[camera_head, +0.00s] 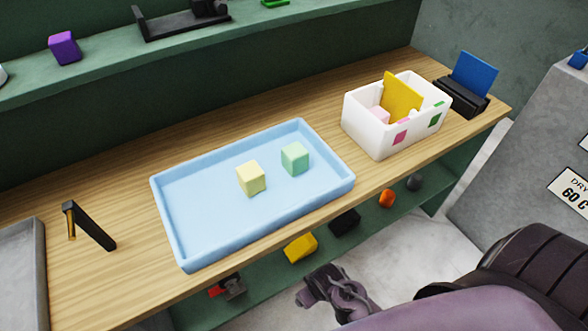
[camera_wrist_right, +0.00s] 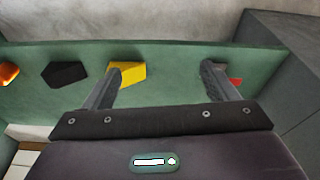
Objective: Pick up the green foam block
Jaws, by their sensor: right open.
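The green foam block (camera_head: 295,158) is a pale mint cube in the light blue tray (camera_head: 170,215) on the wooden counter, towards the tray's right end. A pale yellow foam block (camera_head: 251,179) sits to its left in the same tray, with a gap between them. My right gripper (camera_head: 310,290) is below and in front of the counter's front edge, well apart from the green block. In the right wrist view its two fingers (camera_wrist_right: 160,82) are spread, with nothing between them. The green block is not in the wrist view. My left gripper is not in view.
A white box (camera_head: 365,136) with foam pieces and a yellow sheet stands right of the tray. A black holder with a blue card (camera_head: 474,73) is beyond it. A lower shelf holds a yellow block (camera_head: 300,248) and other items. A black stand (camera_head: 90,228) is left of the tray.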

